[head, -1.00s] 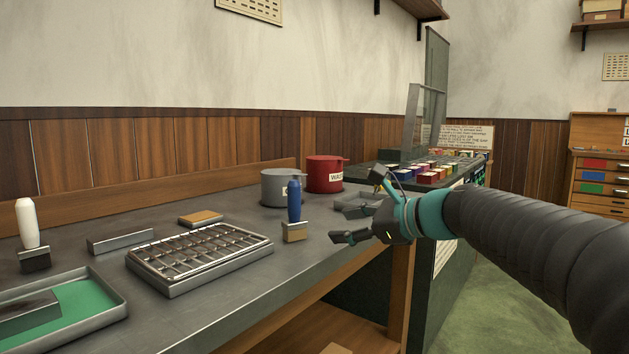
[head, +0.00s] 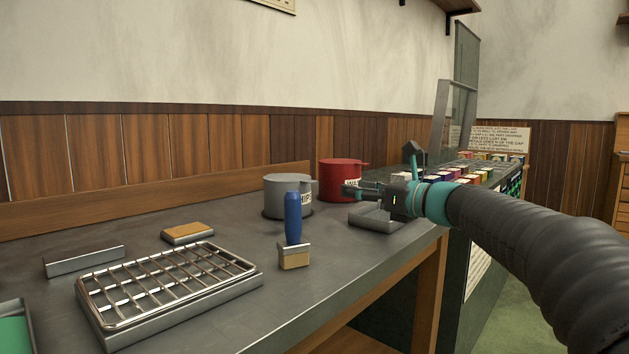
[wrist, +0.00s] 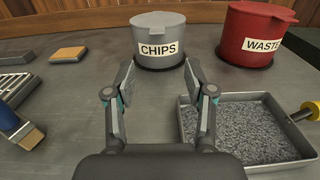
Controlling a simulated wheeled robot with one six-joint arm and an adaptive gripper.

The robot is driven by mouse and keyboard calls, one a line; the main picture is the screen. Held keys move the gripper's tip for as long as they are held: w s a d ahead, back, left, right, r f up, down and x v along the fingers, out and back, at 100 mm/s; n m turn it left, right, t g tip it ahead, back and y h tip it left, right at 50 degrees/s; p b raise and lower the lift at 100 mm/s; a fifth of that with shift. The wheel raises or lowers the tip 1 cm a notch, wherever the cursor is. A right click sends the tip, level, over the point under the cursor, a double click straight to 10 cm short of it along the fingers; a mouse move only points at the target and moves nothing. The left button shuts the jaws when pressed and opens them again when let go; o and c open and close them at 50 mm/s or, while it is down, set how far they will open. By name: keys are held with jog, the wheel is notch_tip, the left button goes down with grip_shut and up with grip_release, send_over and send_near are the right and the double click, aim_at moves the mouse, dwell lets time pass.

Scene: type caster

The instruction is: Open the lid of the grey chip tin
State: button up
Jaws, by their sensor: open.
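The grey chip tin (head: 288,201) stands upright on the metal bench near the back board, and its lid (head: 286,182) is on. In the wrist view the tin (wrist: 160,56), labelled CHIPS, is straight ahead, with its flat lid (wrist: 160,20) on top. My gripper (head: 352,189) is to the right of the tin in the head view, in front of the red tin. In the wrist view my gripper (wrist: 160,84) is open and empty, its two fingers pointing at the tin's front and apart from it.
A red WASTE tin (wrist: 256,40) stands right of the grey one. A tray of grey granules (wrist: 245,130) lies close to my right finger. A blue-handled brush (head: 294,230), a wire rack (head: 165,285) and a tan block (head: 187,232) are on the left. Bench between fingers and tin is clear.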

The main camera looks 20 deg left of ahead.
aim_at(311, 181)
jog(key=x, duration=0.7)
jog(key=p+x, duration=0.1)
jog(key=x, duration=0.5)
jog(key=shift+s+a+p, duration=0.1)
jog(key=shift+a+p, duration=0.2)
jog(key=shift+a, duration=0.15)
grip_shut()
